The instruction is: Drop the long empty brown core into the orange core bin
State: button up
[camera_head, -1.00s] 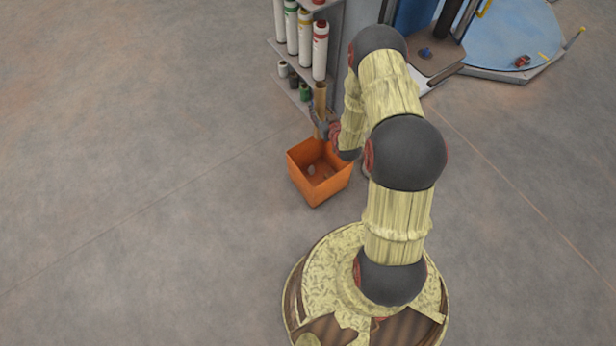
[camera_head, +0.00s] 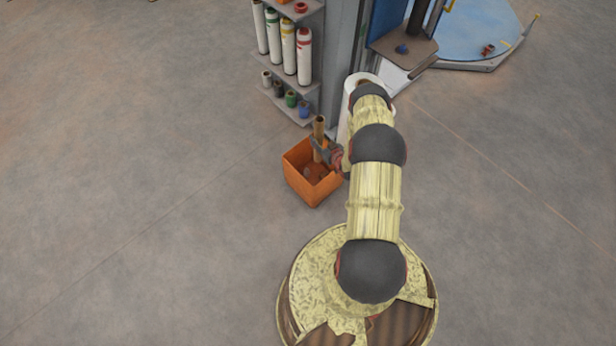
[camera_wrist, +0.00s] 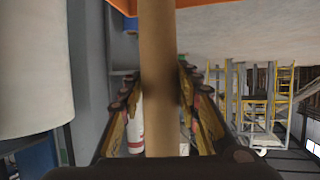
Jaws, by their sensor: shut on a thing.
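The long brown core (camera_head: 319,130) stands roughly upright in the head view, its lower part inside the orange core bin (camera_head: 297,185). My gripper (camera_head: 324,150) is shut around the core at about its middle, over the bin's back part. In the wrist view the core (camera_wrist: 158,75) runs through the picture between the fingers of my gripper (camera_wrist: 160,95). An orange edge of the bin (camera_wrist: 220,8) shows at the top of the wrist view. Whether the core's lower end touches the bin floor is hidden.
A shelf rack (camera_head: 285,70) with white rolls and small cores stands behind the bin. A large white roll (camera_head: 346,118) stands right of the bin, close to my arm; it also fills the left of the wrist view (camera_wrist: 32,70). The floor on the left is clear.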

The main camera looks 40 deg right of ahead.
notch_tip(320, 180, down, 6)
jog(key=b, duration=0.4)
jog(key=shift+f, duration=0.2)
jog(key=o, duration=1.2)
jog(key=shift+s, duration=0.1)
jog(key=shift+o, duration=0.4)
jog(key=v, duration=1.2)
